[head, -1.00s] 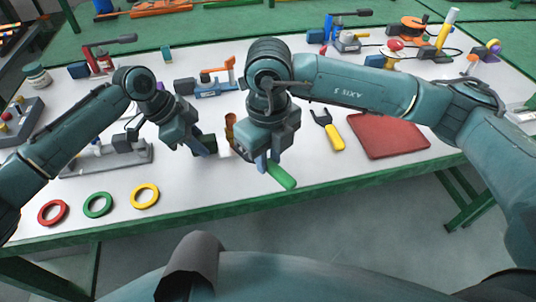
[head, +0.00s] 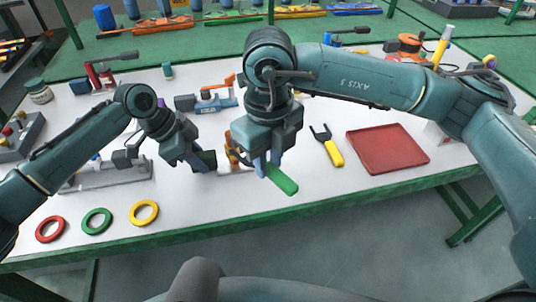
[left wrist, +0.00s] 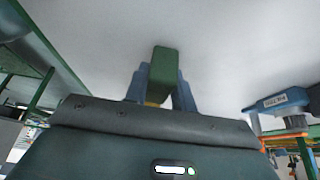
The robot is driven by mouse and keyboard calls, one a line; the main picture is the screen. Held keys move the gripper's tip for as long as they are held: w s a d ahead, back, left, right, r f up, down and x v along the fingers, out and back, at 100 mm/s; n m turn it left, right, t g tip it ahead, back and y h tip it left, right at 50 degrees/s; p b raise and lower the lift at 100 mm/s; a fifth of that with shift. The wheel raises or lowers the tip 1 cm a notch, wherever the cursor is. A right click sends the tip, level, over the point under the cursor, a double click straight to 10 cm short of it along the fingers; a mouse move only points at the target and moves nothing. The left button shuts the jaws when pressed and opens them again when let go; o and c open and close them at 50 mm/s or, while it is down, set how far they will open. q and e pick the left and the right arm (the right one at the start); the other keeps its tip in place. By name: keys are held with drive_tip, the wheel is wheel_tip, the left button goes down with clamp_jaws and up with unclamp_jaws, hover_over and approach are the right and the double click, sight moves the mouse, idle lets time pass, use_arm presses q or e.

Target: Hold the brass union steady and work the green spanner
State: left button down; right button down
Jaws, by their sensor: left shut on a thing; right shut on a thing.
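The green spanner's bright green handle (head: 281,179) shows in the head view, sticking out below my right gripper (head: 266,168), which is shut on it. Its far end is hidden by the gripper. A brass-orange piece (head: 231,146), which looks like part of the brass union, stands between my two grippers, partly hidden. My left gripper (head: 204,161) is shut on a dark green block just left of it. In the left wrist view the green block (left wrist: 163,68) sits between the blue fingers, with a small yellow patch below. I cannot tell how the block joins the union.
A yellow-handled open-ended spanner (head: 328,147) and a red tray (head: 387,148) lie to the right. Red (head: 50,229), green (head: 97,221) and yellow (head: 144,213) rings lie front left. A blue and orange vise-like device (head: 207,101) stands behind. The table's front edge is close.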

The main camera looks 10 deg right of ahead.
drive_tip(key=shift+s+d+f+m, duration=0.2)
drive_tip(key=shift+s+d+f, duration=0.1)
drive_tip(key=shift+s+f, duration=0.15)
drive_tip(key=shift+s+d+f+m, duration=0.25)
drive_tip(key=shift+s+f, duration=0.1)
drive_tip(key=shift+s, duration=0.2)
drive_tip(key=shift+w+a+f, duration=0.15)
drive_tip(key=shift+w+f, duration=0.15)
drive_tip(key=shift+f, duration=0.05)
drive_tip(key=shift+w+a+f, duration=0.25)
drive_tip(key=shift+w+f, duration=0.3)
drive_tip(key=shift+f, duration=0.05)
drive_tip(key=shift+w+a+f, duration=0.25)
drive_tip(key=shift+w+f, duration=0.25)
drive_tip(key=shift+f, duration=0.05)
drive_tip(key=shift+w+a, duration=0.25)
drive_tip(key=shift+w, duration=0.35)
drive_tip(key=shift+w+a, duration=0.25)
drive_tip(key=shift+w, duration=0.3)
drive_tip(key=shift+w+a, duration=0.25)
drive_tip(key=shift+w, duration=0.35)
drive_tip(key=shift+w+a, duration=0.25)
drive_tip(key=shift+w, duration=0.35)
